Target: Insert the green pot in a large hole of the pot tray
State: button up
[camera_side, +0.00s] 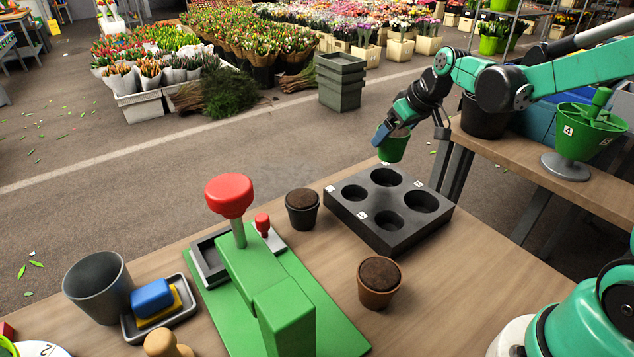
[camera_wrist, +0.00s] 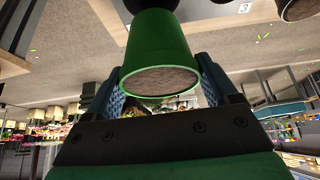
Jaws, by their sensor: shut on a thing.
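The green pot (camera_side: 393,149) is held in my gripper (camera_side: 397,132), above the far edge of the tray and clear of it. In the wrist view the green pot (camera_wrist: 160,42) sits between the two blue fingers of my gripper (camera_wrist: 163,78), with brown soil showing in its open end. The dark grey pot tray (camera_side: 388,199) lies on the table below it. The tray has several round holes of two sizes, all empty, with small white number labels beside them.
A black pot with soil (camera_side: 301,209) stands left of the tray, and a terracotta pot with soil (camera_side: 379,282) stands in front. A green press with a red knob (camera_side: 229,195) is further left. A green stand (camera_side: 582,130) is on the right table.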

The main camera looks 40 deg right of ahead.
aim_at(402, 153)
jog(key=shift+f, duration=1.8)
jog(key=shift+f, duration=2.05)
jog(key=o, duration=1.3)
jog(key=shift+r, duration=0.15)
jog(key=shift+v, duration=2.7)
jog(key=s+a+r+t, duration=0.1)
jog(key=s+a+r, duration=0.3)
jog(key=s+a, duration=0.6)
jog(key=shift+a+r, duration=0.25)
jog(key=shift+r, duration=0.15)
